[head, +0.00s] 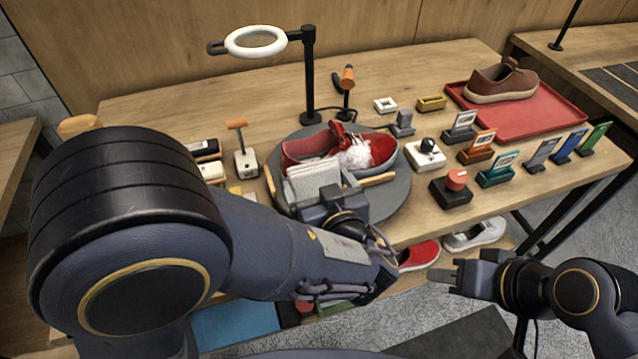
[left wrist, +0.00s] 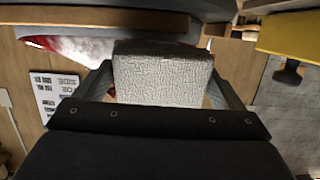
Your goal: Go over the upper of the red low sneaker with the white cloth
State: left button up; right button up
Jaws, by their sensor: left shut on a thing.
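The red low sneaker (head: 384,147) lies on a dark grey round turntable (head: 398,190), with white foam (head: 356,155) on its upper. In the head view my left gripper (head: 322,192) is at the near side of the sneaker, shut on the white cloth (head: 313,173). The cloth looks like a folded, textured block and hides part of the shoe; contact with the upper cannot be told. The left wrist view shows the cloth (left wrist: 165,80) between the fingers, with the foamy red shoe (left wrist: 90,48) beyond at upper left. My right gripper (head: 452,280) is open and empty, in front of the table.
A ring lamp (head: 256,41) stands behind the turntable. Several small blocks and card stands (head: 480,146) fill the right side. A brown-red shoe (head: 502,80) sits on a red tray (head: 540,118). More shoes (head: 474,234) lie below the table.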

aim_at(339, 181)
pick_arm(q)
jog(key=shift+w+a+f+b, duration=0.2)
jog(key=shift+w+b, duration=0.45)
jog(key=shift+b, duration=0.1)
jog(key=shift+w+d+f+b, duration=0.1)
jog(key=shift+w+d+b, duration=0.05)
jog(key=shift+d+b, duration=0.35)
jog(key=shift+w+d+f+b, duration=0.1)
jog(key=shift+d+b, duration=0.3)
jog(key=shift+d, duration=0.1)
jog(key=shift+w+d+r+b, duration=0.15)
jog(key=shift+d+b, duration=0.1)
jog(key=shift+d, duration=0.2)
jog(key=shift+w+d+r+b, duration=0.15)
jog(key=shift+d+b, duration=0.1)
jog(key=shift+d, duration=0.2)
jog(key=shift+w+d+f+b, duration=0.15)
jog(key=shift+w+d+b, duration=0.05)
jog(key=shift+d+b, duration=0.25)
jog(key=shift+w+d+f+b, duration=0.1)
jog(key=shift+w+d+b, duration=0.05)
jog(key=shift+d+b, duration=0.25)
jog(key=shift+w+d+r+b, duration=0.1)
jog(key=shift+w+d+b, duration=0.15)
jog(key=shift+d, duration=0.3)
jog(key=shift+w+d+r+b, duration=0.15)
jog(key=shift+d+b, duration=0.15)
jog(key=shift+d, duration=0.2)
